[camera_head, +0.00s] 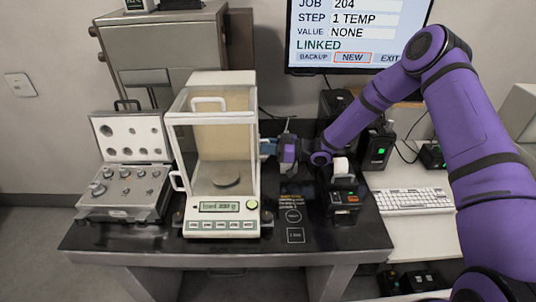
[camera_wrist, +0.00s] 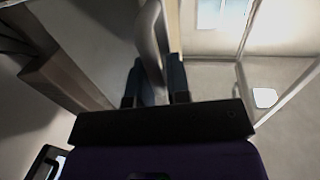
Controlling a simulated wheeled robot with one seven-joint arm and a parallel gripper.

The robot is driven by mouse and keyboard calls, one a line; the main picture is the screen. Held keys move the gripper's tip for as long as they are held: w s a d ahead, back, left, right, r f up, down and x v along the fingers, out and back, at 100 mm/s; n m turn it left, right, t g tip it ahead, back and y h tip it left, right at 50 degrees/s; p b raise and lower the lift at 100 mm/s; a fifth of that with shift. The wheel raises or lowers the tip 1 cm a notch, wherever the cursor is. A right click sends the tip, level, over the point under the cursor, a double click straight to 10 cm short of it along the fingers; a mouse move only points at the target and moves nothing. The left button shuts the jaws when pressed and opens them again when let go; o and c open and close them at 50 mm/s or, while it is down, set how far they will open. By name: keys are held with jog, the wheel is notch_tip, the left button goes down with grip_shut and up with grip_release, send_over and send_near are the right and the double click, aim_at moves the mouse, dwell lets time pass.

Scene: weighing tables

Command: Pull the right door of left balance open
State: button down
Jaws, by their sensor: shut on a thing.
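The left balance (camera_head: 216,185) stands on the dark table, with glass walls, a lit display and a round pan inside. A pale handle at its left side (camera_head: 178,181) and one on top (camera_head: 208,103) show. My gripper (camera_head: 268,147) is at the balance's right side. In the wrist view, the handle of the right door (camera_wrist: 150,42) runs between the two fingers of my gripper (camera_wrist: 155,80), which is shut on it. In the head view my fingers hide that handle. How far the right door stands open I cannot tell.
An open case of weights (camera_head: 130,165) is left of the balance. A small label printer (camera_head: 343,190) and a white keyboard (camera_head: 412,199) are to the right. A screen (camera_head: 358,35) hangs behind. The table's front edge is narrow but clear.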

jog(key=shift+w, duration=0.25)
jog(key=c, duration=1.2)
grip_release()
jog(key=shift+o, duration=0.2)
jog(key=shift+d, duration=0.15)
jog(key=v, duration=0.7)
jog(key=shift+s+d, duration=0.1)
jog(key=shift+d, duration=0.1)
